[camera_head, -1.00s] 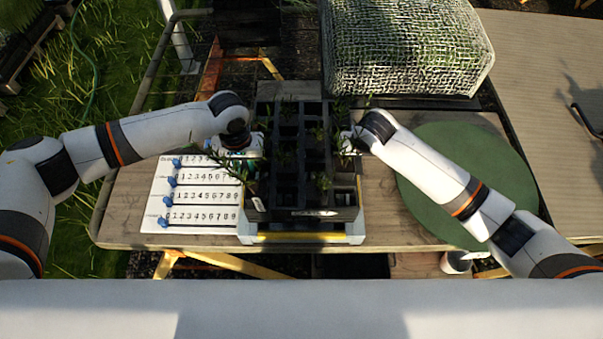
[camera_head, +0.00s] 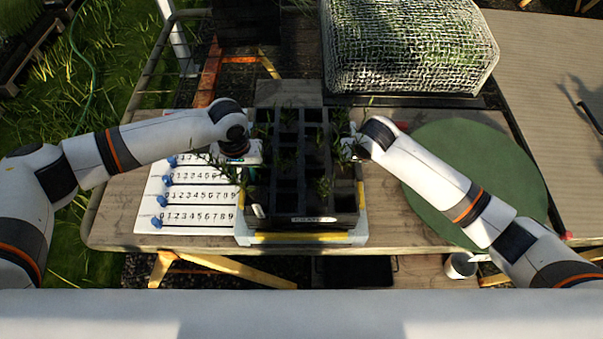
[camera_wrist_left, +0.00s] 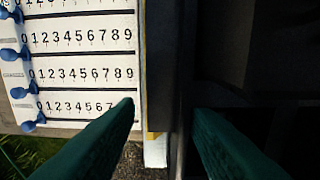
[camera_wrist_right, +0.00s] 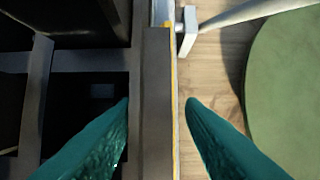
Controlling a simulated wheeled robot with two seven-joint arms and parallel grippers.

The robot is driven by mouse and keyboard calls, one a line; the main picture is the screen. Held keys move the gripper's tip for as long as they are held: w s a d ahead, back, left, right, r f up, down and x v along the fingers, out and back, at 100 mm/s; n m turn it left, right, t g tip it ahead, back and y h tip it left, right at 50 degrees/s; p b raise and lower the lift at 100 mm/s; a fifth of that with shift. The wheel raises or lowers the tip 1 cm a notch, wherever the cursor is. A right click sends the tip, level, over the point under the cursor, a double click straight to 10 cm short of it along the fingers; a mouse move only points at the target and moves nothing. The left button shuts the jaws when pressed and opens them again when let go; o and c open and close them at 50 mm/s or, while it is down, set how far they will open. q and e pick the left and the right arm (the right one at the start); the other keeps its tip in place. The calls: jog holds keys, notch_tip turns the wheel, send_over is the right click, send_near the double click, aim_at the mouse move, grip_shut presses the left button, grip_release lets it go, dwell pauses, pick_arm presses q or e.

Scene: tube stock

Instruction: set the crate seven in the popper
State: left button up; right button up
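A dark, many-celled crate (camera_head: 304,222) with green seedlings and a pale label on its front stands level at the table's middle. I take it for crate seven; the label is too small to read surely. Under it is the popper (camera_head: 245,238), a white frame with a yellow front strip; whether the crate is fully seated is hidden. My left gripper (camera_head: 250,155) is at the crate's left wall, its green fingers (camera_wrist_left: 163,105) astride the rim. My right gripper (camera_head: 347,150) is at the right wall, its fingers (camera_wrist_right: 158,102) either side of it.
A white board (camera_head: 150,212) with number rows and blue sliders lies left of the crate. A round green mat (camera_head: 480,160) is on the right. A mesh-covered block (camera_head: 410,45) stands behind. A white cup (camera_head: 460,266) is near the front right edge.

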pick_arm(q)
jog(key=shift+o, duration=0.6)
jog(key=shift+s+d+r, duration=0.1)
jog(key=shift+d+r, duration=0.05)
pick_arm(e)
jog(key=shift+o, duration=0.6)
jog(key=shift+s+a+r, duration=0.1)
jog(key=shift+a, duration=0.05)
pick_arm(q)
jog(key=shift+r, duration=0.25)
pick_arm(e)
jog(key=shift+r, duration=0.15)
pick_arm(q)
notch_tip(320, 180, up, 11)
jog(key=shift+r, duration=0.2)
pick_arm(e)
jog(key=v, duration=1.1)
jog(key=shift+s+r, duration=0.2)
jog(key=shift+r, duration=0.1)
jog(key=shift+f, duration=0.1)
